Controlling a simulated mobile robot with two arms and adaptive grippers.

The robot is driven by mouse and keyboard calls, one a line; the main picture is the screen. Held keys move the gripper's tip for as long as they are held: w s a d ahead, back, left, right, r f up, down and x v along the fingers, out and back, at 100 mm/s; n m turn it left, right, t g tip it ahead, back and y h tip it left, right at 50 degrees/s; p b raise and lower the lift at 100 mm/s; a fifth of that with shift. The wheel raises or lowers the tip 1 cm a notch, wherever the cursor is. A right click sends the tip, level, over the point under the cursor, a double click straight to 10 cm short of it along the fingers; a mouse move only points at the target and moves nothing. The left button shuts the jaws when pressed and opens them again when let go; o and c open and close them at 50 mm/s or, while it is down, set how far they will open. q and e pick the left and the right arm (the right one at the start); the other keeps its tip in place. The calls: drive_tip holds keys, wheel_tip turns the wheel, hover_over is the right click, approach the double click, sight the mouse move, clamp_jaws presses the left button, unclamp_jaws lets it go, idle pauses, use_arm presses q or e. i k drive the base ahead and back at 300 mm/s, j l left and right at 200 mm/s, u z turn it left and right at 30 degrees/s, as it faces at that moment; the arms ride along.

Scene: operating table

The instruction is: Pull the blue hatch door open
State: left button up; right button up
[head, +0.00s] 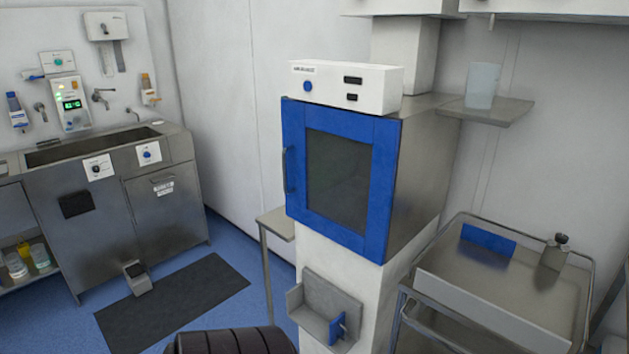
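The blue hatch door (378,190) is on the front of a metal cabinet in the middle of the head view. It has a blue frame around a dark window (338,180) and looks shut. Its upright bar handle (286,170) is on the left edge of the door. Neither of my grippers shows in this view. Nothing touches the handle or covers the door.
A white control box (345,87) sits on top of the cabinet. A metal trolley (500,290) stands at the right. A bracket (325,309) with a blue part sticks out below the door. A sink unit (100,190) stands at the left, with a dark mat (175,303) on the floor.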

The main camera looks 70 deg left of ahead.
sight(383, 134)
drive_tip(key=k+u, duration=0.1)
drive_tip(key=u, duration=1.65)
